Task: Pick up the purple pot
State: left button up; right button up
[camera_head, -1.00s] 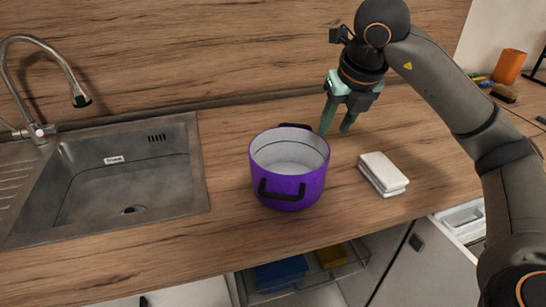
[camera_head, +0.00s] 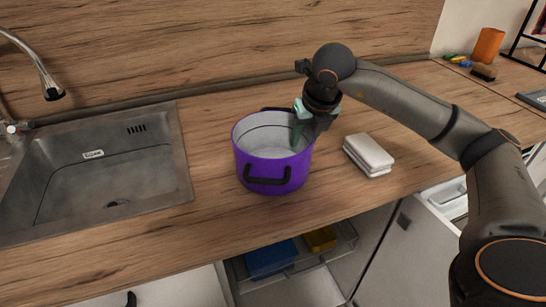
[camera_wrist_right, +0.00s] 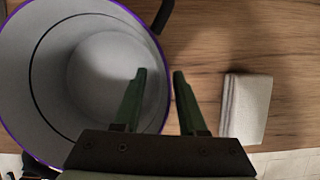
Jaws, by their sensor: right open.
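The purple pot (camera_head: 270,160) stands upright on the wooden counter, right of the sink. It looks empty, with a pale grey inside and black handles at its front and back. My right gripper (camera_head: 303,134) is at the right side of its rim, pointing down. In the right wrist view the pot (camera_wrist_right: 50,80) fills the left part. There the open right gripper (camera_wrist_right: 160,73) has one finger over the inside of the pot and the other outside, with the rim between them. Contact with the wall cannot be told. My left gripper is not in view.
A white stacked block (camera_head: 368,154) lies on the counter right of the pot. The sink (camera_head: 110,170) and tap (camera_head: 45,75) are at left. An orange cup (camera_head: 487,45) stands far right. Below the counter's front edge are an open shelf and drawer.

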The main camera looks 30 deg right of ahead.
jog(key=shift+w+f, duration=0.15)
jog(key=shift+f, duration=0.25)
grip_shut()
jog(key=shift+d, duration=0.1)
dwell(1.0)
